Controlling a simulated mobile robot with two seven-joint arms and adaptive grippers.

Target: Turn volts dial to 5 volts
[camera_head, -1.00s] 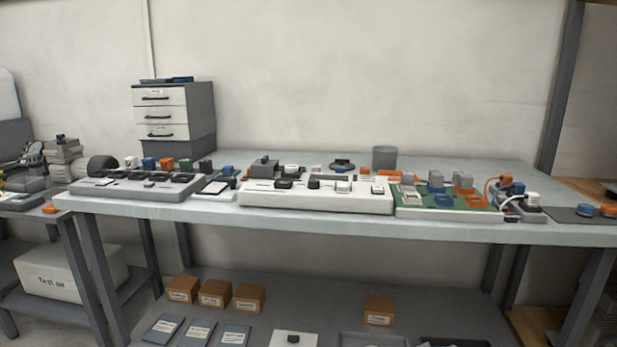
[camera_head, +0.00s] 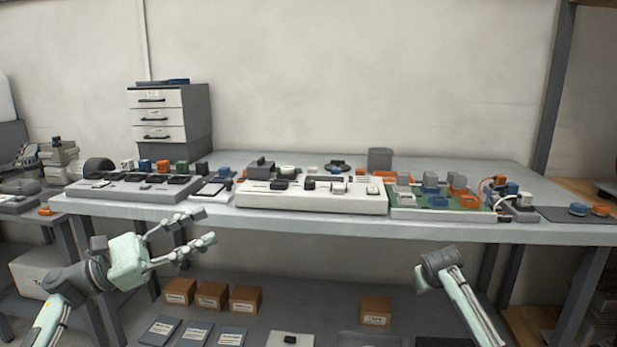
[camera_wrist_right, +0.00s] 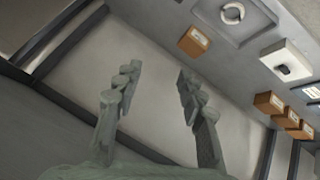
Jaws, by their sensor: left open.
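A white panel unit (camera_head: 300,202) sits at the middle of the workbench's front edge, with small dark knobs and switches on top. A long grey unit (camera_head: 122,195) with dark parts sits to its left. No volts marking is readable, so I cannot tell which part is the volts dial. My left gripper (camera_head: 204,226) is open and empty, in front of and below the bench edge near the grey unit. In the right wrist view my right gripper (camera_wrist_right: 158,76) has its fingers spread with nothing between them.
The workbench (camera_head: 330,226) carries a green board (camera_head: 440,215) with orange and blue blocks right of the white unit. A drawer cabinet (camera_head: 155,115) stands behind at left. A lower shelf holds several brown boxes (camera_head: 212,294). Nothing visibly blocks the space before the white unit.

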